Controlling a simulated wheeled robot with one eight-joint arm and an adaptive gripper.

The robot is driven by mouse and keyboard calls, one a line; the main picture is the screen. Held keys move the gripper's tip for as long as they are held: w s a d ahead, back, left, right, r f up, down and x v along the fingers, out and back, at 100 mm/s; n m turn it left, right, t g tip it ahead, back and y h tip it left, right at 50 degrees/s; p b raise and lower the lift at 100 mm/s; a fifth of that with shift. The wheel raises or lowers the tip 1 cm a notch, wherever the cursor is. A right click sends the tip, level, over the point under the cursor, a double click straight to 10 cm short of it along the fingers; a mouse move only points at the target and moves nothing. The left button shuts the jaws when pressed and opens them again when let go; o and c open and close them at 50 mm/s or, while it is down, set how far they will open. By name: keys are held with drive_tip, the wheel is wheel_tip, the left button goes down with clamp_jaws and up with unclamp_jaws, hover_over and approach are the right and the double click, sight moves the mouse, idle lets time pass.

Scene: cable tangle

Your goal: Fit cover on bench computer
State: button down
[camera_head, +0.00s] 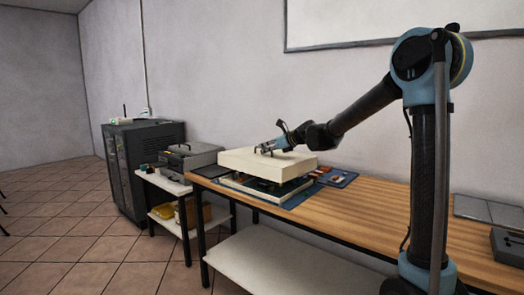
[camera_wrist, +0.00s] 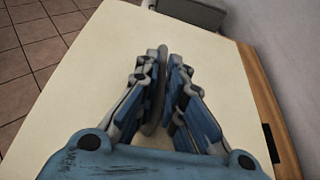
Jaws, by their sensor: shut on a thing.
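The cover is a cream, flat box-like lid (camera_head: 268,163) above the bench computer on the wooden bench. My gripper (camera_head: 268,148) is shut on the dark handle on top of the cover. In the wrist view my gripper (camera_wrist: 163,62) has its fingers closed around the grey handle (camera_wrist: 157,95), and the cream cover top (camera_wrist: 95,75) fills most of the picture. The computer's open case (camera_head: 262,188) shows below the cover, with a dark gap between them at the right side. The cover hides most of the case's inside.
The case stands on a blue mat (camera_head: 300,198). A dark blue tray (camera_head: 338,178) with small parts lies to its right on the bench (camera_head: 375,205). A grey box (camera_head: 188,158) stands on a white side table at left. The bench's middle is clear.

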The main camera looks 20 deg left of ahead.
sight(286, 160)
drive_tip(key=shift+s+a, duration=0.15)
drive_tip(key=shift+a, duration=0.15)
drive_tip(key=shift+f, duration=0.1)
drive_tip(key=shift+s+f, duration=0.1)
drive_tip(key=shift+f, duration=3.6)
drive_tip(key=shift+f, duration=0.55)
drive_tip(key=c, duration=1.6)
unclamp_jaws()
drive_tip(key=shift+c, duration=0.2)
drive_tip(key=v, duration=1.2)
drive_tip(key=shift+d, duration=0.1)
